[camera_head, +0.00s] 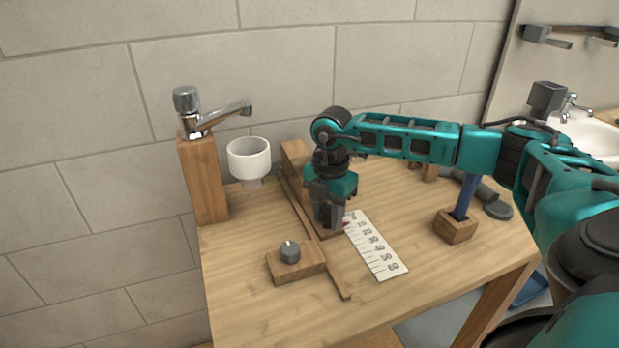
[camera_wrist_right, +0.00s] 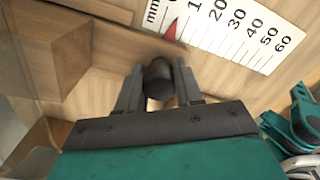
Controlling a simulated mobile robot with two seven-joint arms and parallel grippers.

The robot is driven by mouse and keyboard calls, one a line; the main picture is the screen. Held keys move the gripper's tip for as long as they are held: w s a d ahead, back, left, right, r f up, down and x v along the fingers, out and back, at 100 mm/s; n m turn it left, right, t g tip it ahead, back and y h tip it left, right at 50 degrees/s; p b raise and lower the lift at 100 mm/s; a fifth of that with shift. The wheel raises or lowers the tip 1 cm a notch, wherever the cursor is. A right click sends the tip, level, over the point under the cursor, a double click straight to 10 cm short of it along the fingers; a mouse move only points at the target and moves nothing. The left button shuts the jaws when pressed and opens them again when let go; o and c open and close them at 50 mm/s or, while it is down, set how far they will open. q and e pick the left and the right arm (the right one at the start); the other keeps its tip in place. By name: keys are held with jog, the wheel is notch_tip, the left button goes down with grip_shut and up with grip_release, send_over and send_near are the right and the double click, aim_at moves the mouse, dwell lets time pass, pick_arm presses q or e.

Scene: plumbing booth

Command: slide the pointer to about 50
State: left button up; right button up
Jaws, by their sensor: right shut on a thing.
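The scale (camera_head: 376,246) is a white strip with marks up to 60, lying flat on the wooden table. In the right wrist view the scale (camera_wrist_right: 235,35) shows "mm" at its left end. The red pointer (camera_wrist_right: 172,29) sits at the low end, before the 10 mark; its tip also shows in the head view (camera_head: 346,223). My right gripper (camera_head: 329,224) reaches down onto the slider beside the scale. In the wrist view my right gripper (camera_wrist_right: 158,92) is shut on a dark round knob (camera_wrist_right: 158,75). My left gripper is not in view.
A wooden rail (camera_head: 335,278) runs beside the scale. A block with a metal knob (camera_head: 289,262) stands left of it. A faucet (camera_head: 205,110) on a post and a white cup (camera_head: 249,160) are at the back left. A wooden block with a blue handle (camera_head: 457,225) stands right.

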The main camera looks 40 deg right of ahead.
jog(key=shift+s+a+p, duration=0.25)
jog(key=shift+s, duration=0.45)
jog(key=shift+s+a+p, duration=0.2)
jog(key=shift+s, duration=0.5)
jog(key=shift+s+a+p, duration=0.2)
jog(key=shift+s+a, duration=0.05)
jog(key=shift+s, duration=0.55)
jog(key=shift+s+a+p, duration=0.15)
jog(key=shift+s+a, duration=0.1)
jog(key=shift+s, duration=0.55)
jog(key=shift+s+a, duration=0.25)
jog(key=shift+s, duration=0.55)
jog(key=shift+s+a, duration=0.25)
jog(key=shift+s, duration=0.55)
jog(key=shift+s+a, duration=0.25)
jog(key=shift+s, duration=0.55)
jog(key=o, duration=1.7)
jog(key=shift+w, duration=0.1)
notch_tip(320, 180, up, 7)
jog(key=p, duration=0.5)
